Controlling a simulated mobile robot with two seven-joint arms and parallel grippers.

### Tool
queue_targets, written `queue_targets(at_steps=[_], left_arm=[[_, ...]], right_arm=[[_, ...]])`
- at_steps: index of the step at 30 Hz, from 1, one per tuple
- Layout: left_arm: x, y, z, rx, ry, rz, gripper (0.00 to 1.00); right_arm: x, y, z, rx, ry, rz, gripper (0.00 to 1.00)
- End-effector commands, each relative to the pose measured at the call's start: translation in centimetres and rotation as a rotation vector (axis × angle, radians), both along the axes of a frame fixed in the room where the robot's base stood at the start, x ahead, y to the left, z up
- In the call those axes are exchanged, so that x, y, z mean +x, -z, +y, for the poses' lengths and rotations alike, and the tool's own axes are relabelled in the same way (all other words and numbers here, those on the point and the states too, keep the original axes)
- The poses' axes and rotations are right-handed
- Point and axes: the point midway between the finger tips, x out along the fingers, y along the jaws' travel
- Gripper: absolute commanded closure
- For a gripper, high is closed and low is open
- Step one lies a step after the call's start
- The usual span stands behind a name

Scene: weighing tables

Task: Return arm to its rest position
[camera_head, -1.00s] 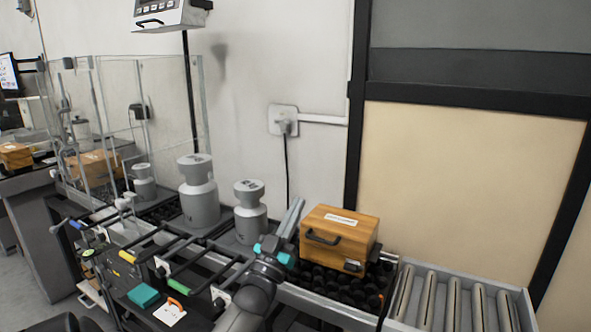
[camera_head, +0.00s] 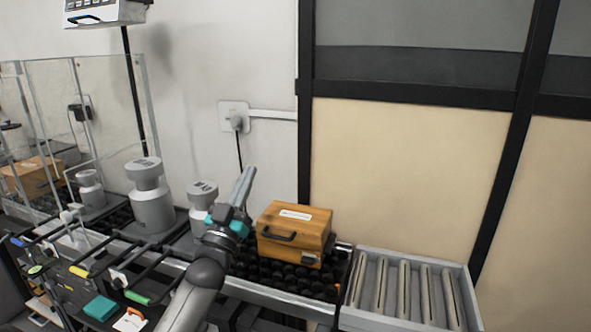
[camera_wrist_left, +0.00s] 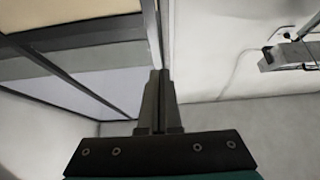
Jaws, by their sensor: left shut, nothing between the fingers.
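My left arm comes up from the bottom of the head view. Its left gripper (camera_head: 244,182) points upward in front of the wall, just left of the wooden box. It is shut and empty. In the left wrist view the two fingers (camera_wrist_left: 158,98) lie together, with only wall, dark frame and a display unit beyond them. My right gripper is not in either view.
A wooden box (camera_head: 294,231) with a black handle sits on the black roller bed. Grey weights (camera_head: 151,196) stand to its left, one (camera_head: 201,199) partly beside my gripper. A metal roller conveyor (camera_head: 408,290) is at right. A glass enclosure (camera_head: 110,110) stands at left.

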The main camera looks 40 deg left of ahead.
Motion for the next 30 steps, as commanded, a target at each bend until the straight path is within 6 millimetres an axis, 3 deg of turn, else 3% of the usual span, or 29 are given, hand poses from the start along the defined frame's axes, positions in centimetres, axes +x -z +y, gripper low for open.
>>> queue_targets(at_steps=[7, 11, 16, 20, 26, 30], left_arm=[[0.1, 0.2, -0.1, -0.002, 0.001, 0.008, 1.0], [0.8, 2.1, -1.4, -0.019, 0.014, 0.093, 1.0], [1.9, 8.0, -5.8, -0.062, 0.052, 0.355, 1.0], [1.3, 13.2, -9.8, -0.089, 0.084, 0.588, 1.0], [-2.2, 20.5, -16.0, -0.113, 0.132, 0.942, 1.0], [-6.4, 24.6, -20.2, -0.12, 0.168, 1.184, 1.0]], right_arm=[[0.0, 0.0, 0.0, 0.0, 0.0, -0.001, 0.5], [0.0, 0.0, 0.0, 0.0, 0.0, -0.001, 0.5], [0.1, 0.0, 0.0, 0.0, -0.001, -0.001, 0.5], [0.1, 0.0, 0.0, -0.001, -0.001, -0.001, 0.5], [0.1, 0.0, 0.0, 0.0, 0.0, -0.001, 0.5], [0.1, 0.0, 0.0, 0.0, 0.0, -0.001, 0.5]])
